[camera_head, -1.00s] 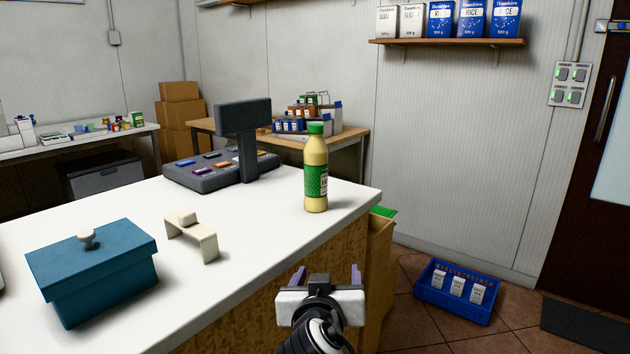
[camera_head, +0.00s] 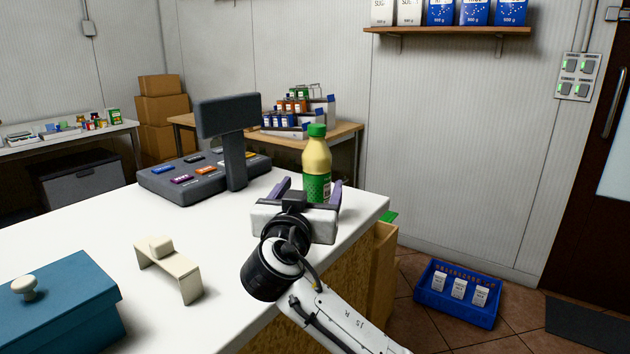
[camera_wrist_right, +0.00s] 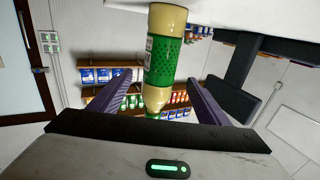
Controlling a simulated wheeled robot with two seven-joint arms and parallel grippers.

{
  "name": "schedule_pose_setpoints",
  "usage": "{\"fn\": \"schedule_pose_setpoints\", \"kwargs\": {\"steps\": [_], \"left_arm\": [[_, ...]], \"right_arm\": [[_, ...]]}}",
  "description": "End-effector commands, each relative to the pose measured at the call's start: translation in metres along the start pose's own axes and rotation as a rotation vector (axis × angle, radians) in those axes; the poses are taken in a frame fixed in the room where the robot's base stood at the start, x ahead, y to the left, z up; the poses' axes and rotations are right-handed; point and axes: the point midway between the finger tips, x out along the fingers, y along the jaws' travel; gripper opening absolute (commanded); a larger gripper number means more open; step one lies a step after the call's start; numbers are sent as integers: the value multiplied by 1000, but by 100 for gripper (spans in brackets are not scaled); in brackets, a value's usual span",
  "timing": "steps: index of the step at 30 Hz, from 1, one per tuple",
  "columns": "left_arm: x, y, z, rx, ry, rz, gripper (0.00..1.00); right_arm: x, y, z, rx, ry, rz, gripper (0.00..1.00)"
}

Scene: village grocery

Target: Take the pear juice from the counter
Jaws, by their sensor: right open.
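The pear juice (camera_head: 317,162) is a pale yellow bottle with a green cap and a green label. It stands upright near the right end of the white counter (camera_head: 95,232). My right gripper (camera_head: 309,187) is open just in front of it, its purple fingers pointing toward the bottle and hiding its lower part. In the right wrist view, the pear juice (camera_wrist_right: 164,60) appears upside down between the two spread fingers (camera_wrist_right: 160,103). I cannot tell whether either finger touches it. My left gripper is not in view.
A dark cash register (camera_head: 205,170) stands left of the bottle. A beige bench-shaped stand (camera_head: 169,268) and a teal lidded box (camera_head: 62,305) are on the near counter. A blue crate (camera_head: 458,296) lies on the floor at right.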

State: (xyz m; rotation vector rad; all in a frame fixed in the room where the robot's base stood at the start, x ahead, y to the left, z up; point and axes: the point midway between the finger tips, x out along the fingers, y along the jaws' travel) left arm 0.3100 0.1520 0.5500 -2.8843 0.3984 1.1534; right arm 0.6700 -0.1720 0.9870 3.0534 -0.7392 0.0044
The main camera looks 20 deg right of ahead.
Motion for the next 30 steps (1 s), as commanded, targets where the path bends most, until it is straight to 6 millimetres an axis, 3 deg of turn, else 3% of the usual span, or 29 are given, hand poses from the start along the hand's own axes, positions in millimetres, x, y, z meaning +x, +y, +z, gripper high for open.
{"fn": "schedule_pose_setpoints", "kwargs": {"steps": [5, 15, 24, 30], "left_arm": [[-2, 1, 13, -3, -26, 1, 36], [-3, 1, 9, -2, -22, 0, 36], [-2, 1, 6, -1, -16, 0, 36], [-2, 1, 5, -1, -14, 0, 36]], "right_arm": [[15, 1, -1, -1, 0, 1, 70], [59, 2, -8, -2, -1, 1, 70], [65, 1, -7, 0, -2, 0, 70], [64, 1, -7, 0, -2, 0, 38]]}}
